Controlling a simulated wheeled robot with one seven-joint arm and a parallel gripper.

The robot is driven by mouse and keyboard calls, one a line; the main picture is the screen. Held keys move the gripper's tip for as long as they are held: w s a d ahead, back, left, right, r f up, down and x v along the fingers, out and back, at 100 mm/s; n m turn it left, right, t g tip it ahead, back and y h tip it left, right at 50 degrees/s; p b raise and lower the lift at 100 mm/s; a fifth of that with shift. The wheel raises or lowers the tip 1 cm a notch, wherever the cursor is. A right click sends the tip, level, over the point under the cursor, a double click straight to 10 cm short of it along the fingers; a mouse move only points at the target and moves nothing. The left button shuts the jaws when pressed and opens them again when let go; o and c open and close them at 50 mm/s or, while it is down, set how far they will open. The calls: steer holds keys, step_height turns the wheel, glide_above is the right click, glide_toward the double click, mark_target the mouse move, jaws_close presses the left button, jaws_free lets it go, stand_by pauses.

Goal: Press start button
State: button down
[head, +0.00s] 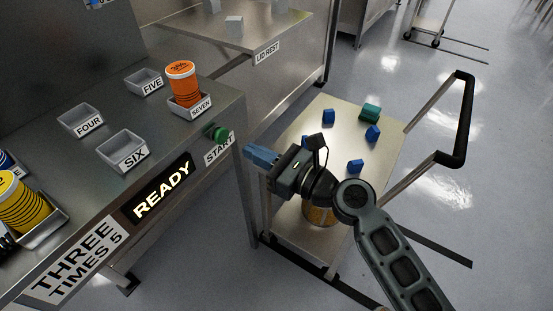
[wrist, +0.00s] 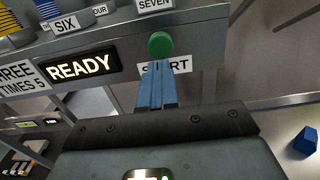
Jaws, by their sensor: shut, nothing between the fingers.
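The green start button (head: 217,133) sticks out from the front edge of the steel bench, by the white START label (head: 218,149). It also shows in the wrist view (wrist: 160,44), just beyond my fingertips. My gripper (head: 248,151) is shut, its blue fingers together and empty, pointing at the bench front. In the head view a small gap shows between the fingertips and the button. In the wrist view the fingers (wrist: 158,66) hide part of the START label. A lit display (head: 161,190) left of the label reads READY.
An orange canister (head: 182,85) stands in the SEVEN tray; trays FOUR, FIVE and SIX are empty. A yellow canister (head: 26,207) stands at the left. A cart (head: 325,245) with several blue pieces lies beyond and below my arm. A LID REST shelf (head: 240,45) is behind.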

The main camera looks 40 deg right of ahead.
mark_target(223, 138)
steer(key=x, duration=0.5)
steer(key=shift+w+a, duration=0.15)
steer(key=shift+w, duration=0.2)
